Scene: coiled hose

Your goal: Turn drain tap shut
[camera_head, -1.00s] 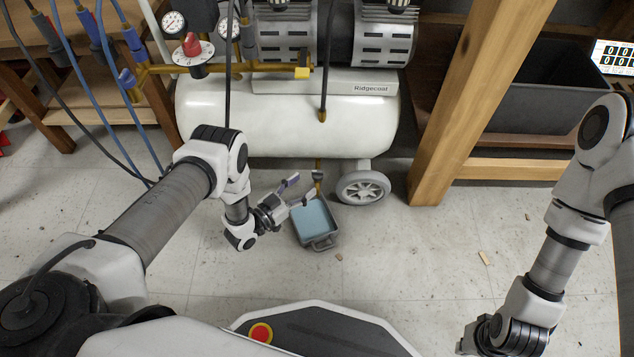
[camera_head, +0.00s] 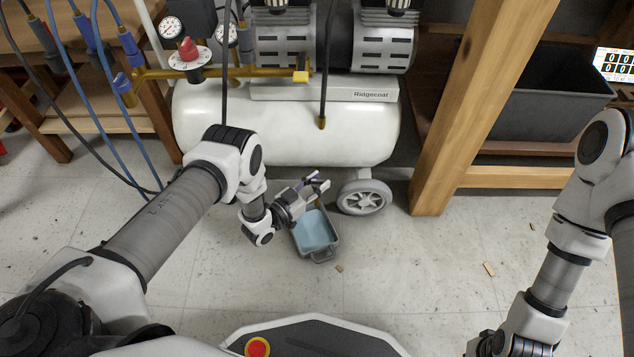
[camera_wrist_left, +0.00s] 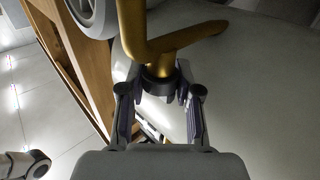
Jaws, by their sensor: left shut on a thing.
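The drain tap (camera_wrist_left: 160,58) is a brass fitting under the compressor's white tank (camera_head: 290,125). In the left wrist view its brass lever (camera_wrist_left: 190,38) points right, and a dark collar sits below it. My left gripper (camera_wrist_left: 160,98) is shut on the tap, one finger on each side near the collar. In the head view my left gripper (camera_head: 318,186) is under the tank, left of the wheel, and hides most of the tap. My right gripper (camera_head: 482,346) is at the bottom edge, cut off, its fingers unclear.
A grey tray (camera_head: 322,256) with blue liquid stands on the floor beneath my left gripper. The compressor's wheel (camera_head: 364,197) is close on the right. A wooden post (camera_head: 480,100) stands further right. Blue hoses (camera_head: 105,100) hang at left. The front floor is mostly clear.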

